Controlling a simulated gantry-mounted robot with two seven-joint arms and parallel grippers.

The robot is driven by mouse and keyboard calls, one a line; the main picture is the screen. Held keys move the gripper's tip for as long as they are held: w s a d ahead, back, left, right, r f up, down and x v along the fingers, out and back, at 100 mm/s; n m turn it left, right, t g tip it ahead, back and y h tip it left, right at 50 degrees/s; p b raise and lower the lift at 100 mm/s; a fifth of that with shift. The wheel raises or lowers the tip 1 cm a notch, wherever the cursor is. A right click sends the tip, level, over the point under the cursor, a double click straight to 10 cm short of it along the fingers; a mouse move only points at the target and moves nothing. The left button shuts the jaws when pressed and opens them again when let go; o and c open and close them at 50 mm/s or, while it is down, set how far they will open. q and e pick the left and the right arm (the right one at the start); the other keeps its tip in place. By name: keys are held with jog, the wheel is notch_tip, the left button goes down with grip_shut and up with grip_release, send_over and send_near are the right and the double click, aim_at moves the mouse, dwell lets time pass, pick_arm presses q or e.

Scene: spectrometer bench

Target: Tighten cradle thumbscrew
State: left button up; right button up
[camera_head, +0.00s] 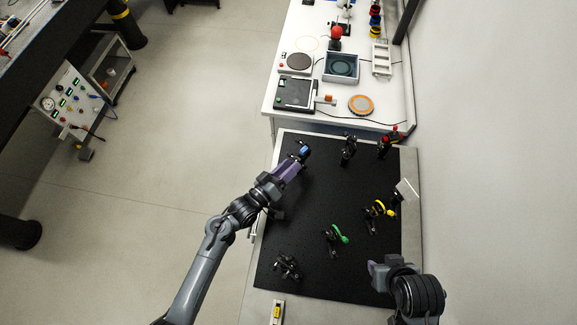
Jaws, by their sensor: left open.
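My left gripper (301,155) reaches over the far left part of the black breadboard (300,215). It is open, with its tips at a small dark mount that carries a blue part (304,149). The fingers partly hide this mount, and I cannot tell whether they touch it. I cannot make out for sure which piece is the cradle thumbscrew. My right gripper (372,267) is low over the board's right front edge, seen partly behind its wrist. Its jaw opening is not clear.
Mounts with a green handle (344,239), a yellow handle (389,212) and red knobs (384,141) stand on the board. Other dark mounts stand at the back (347,150) and front left (287,267). A white bench (330,118) with instruments lies behind. The board's centre is clear.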

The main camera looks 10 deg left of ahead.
pick_arm(q)
jog(key=shift+c, duration=0.4)
grip_shut()
jog(key=shift+w+m, duration=0.1)
jog(key=shift+m, duration=0.2)
jog(key=m+b, duration=0.3)
jog(key=m, duration=1.8)
jog(key=shift+d+m+b, duration=0.1)
jog(key=shift+m+b, duration=0.2)
dwell(0.3)
